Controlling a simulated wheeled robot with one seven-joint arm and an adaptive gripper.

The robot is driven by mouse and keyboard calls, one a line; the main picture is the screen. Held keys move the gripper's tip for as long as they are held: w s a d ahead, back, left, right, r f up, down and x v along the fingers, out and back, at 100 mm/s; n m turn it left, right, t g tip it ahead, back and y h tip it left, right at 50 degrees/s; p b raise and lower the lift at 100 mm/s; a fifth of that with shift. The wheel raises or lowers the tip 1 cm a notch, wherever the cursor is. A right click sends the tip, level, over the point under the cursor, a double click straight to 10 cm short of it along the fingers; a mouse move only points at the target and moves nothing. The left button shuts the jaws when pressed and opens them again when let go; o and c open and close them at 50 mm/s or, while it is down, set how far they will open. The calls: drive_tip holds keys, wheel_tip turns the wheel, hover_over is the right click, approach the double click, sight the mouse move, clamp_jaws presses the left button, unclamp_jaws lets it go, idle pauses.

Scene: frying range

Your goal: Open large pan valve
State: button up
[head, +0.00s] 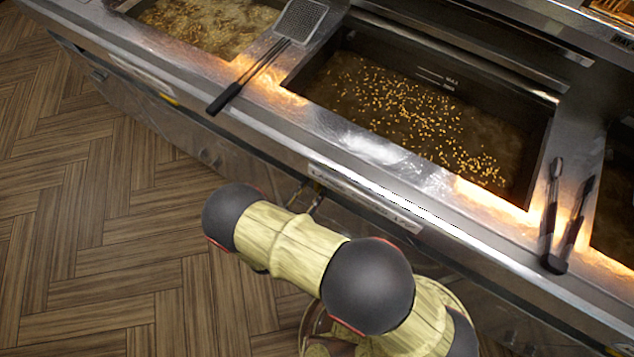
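The wide middle fryer pan (415,115) is set in the steel counter and holds dark oil with many golden bits floating on it. I cannot make out its valve; the cabinet front below is dark and partly covered by my arm. A small dark metal piece (315,203) shows just behind my arm, under the counter edge; I cannot tell what it is. My arm is bent in front of the cabinet, and my gripper cannot be made out.
Another oil pan (213,22) is at the upper left, and part of one is at the right edge. A skimmer (300,20) and black-handled tongs (563,220) lie on the steel counter (370,146). The wooden floor (100,220) at left is clear.

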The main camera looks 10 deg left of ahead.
drive_tip(key=shift+v, duration=2.8)
drive_tip(key=shift+f, duration=0.1)
drive_tip(key=s+d+m+g+h, duration=0.45)
drive_tip(key=s+d+g, duration=0.2)
drive_tip(key=d, duration=0.35)
drive_tip(key=s+d+r+m+g+y, duration=0.1)
drive_tip(key=d+r+m+g+y, duration=0.2)
drive_tip(key=r+m, duration=0.4)
drive_tip(key=d+r+m+g+y, duration=0.1)
drive_tip(key=r+m+g+y, duration=0.25)
drive_tip(key=r+m, duration=0.45)
drive_tip(key=s+d+r+m+g+y, duration=0.1)
drive_tip(key=d+r+m+g+y, duration=0.2)
drive_tip(key=r, duration=0.7)
drive_tip(key=d+r+m+t+y, duration=0.1)
drive_tip(key=d+r+m+t, duration=0.4)
drive_tip(key=d+r+m, duration=0.4)
drive_tip(key=w+d+r, duration=0.1)
drive_tip(key=d+r, duration=0.2)
drive_tip(key=r, duration=0.4)
drive_tip(key=shift+d+y, duration=0.4)
